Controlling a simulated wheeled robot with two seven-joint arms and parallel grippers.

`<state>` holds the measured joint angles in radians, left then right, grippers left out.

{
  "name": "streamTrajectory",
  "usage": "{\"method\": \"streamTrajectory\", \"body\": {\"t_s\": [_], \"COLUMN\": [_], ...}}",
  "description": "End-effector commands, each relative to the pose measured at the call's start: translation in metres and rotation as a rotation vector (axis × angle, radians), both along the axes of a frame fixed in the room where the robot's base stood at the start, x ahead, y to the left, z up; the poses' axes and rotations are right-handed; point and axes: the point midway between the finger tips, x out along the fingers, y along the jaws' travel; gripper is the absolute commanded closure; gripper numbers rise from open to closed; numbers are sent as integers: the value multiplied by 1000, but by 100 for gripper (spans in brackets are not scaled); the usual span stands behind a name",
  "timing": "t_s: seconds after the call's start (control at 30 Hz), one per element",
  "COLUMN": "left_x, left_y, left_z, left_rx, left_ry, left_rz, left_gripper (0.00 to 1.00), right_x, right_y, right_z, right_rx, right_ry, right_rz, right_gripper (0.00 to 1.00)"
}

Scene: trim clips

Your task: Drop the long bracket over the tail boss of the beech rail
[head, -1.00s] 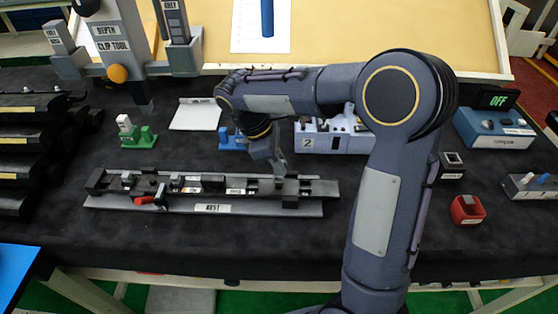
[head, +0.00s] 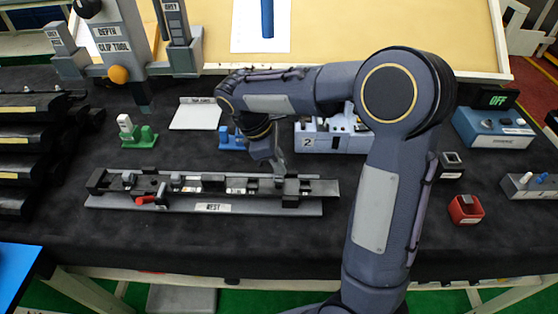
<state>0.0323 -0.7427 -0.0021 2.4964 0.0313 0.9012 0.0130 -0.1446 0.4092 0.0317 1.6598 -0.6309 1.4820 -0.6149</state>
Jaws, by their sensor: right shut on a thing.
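A long dark rail (head: 122,184) lies left to right in the grey nest (head: 268,209), with several small blocks and labels along it. No beech colour shows on it, and its bosses are too small to tell apart. My right gripper (head: 279,179) points down at the right part of the rail, shut on a small dark piece, apparently the long bracket. The arm and fingers hide much of this piece, and I cannot tell whether it is seated on a boss or just above. A red-handled clamp (head: 150,200) sits at the left of the nest. My left gripper is not in view.
A blue-grey unit marked 2 (head: 325,140) stands behind the nest. A red block (head: 466,209) is at the right. The black mat in front of the nest is clear.

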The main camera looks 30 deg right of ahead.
Motion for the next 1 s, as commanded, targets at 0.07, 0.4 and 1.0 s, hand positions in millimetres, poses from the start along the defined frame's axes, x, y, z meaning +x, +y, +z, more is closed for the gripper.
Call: {"method": "streamTrajectory", "body": {"t_s": [0.07, 0.4, 1.0], "left_x": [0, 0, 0], "left_y": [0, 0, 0], "left_z": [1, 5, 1], "left_rx": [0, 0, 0], "left_ry": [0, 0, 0], "left_rz": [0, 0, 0], "left_gripper": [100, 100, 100], "right_x": [0, 0, 0], "right_y": [0, 0, 0], "right_z": [0, 0, -9], "right_rx": [0, 0, -1], "right_ry": [0, 0, 1], "right_rz": [0, 0, 0], "right_gripper": [100, 100, 100]}}
